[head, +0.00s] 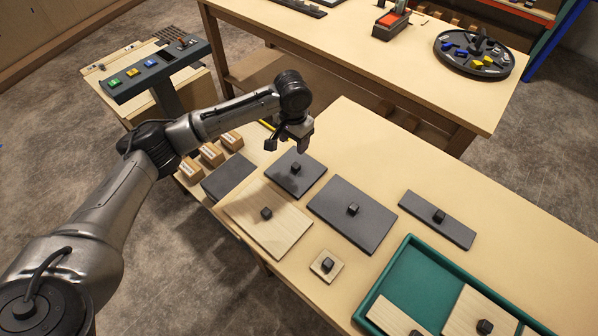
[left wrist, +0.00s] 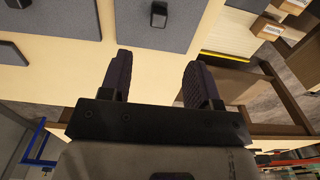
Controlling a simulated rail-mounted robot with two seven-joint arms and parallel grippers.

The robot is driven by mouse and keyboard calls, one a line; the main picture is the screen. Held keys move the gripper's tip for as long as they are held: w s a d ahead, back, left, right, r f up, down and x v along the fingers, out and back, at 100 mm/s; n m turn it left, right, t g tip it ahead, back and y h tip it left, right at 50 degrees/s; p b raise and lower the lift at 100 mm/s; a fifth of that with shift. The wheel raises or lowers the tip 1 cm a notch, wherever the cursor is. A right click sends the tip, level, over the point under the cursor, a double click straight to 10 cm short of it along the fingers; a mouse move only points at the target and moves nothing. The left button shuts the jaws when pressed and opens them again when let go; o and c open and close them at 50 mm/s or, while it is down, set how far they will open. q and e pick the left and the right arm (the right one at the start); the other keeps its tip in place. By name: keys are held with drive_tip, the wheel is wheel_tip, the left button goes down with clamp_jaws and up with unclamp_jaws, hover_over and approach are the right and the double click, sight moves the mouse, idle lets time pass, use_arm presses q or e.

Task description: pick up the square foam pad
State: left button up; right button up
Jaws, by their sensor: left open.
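Two dark grey pads with black knobs are near my left arm. The squarish one (head: 286,182), which looks like the square foam pad, lies flat on the wooden table; a larger oblong one (head: 370,228) lies beside it. My left gripper (head: 289,147) is open and empty, above the table by the squarish pad's far edge. In the left wrist view, the two dark fingers (left wrist: 158,60) are spread over bare table, and a grey pad (left wrist: 187,30) with a knob (left wrist: 159,13) lies beyond the fingertips. My right gripper is not in view.
A light wood panel (head: 250,222), a small wood square (head: 318,268) and a narrow grey strip (head: 455,231) lie nearby. A green tray (head: 420,285) stands front right. Small boxes (head: 211,154) stand at the left. A second table (head: 345,45) is behind.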

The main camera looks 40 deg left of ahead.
use_arm(q)
drive_tip(key=b, duration=0.1)
hover_over(295, 166)
drive_tip(key=f, duration=0.5)
drive_tip(key=shift+s+f, duration=0.2)
drive_tip(key=shift+f, duration=0.7)
wheel_tip(295, 166, down, 4)
drive_tip(key=shift+w+f+b, duration=0.1)
drive_tip(key=shift+w+b, duration=0.05)
drive_tip(key=shift+b, duration=1)
drive_tip(key=shift+f, duration=0.5)
drive_tip(key=c, duration=1)
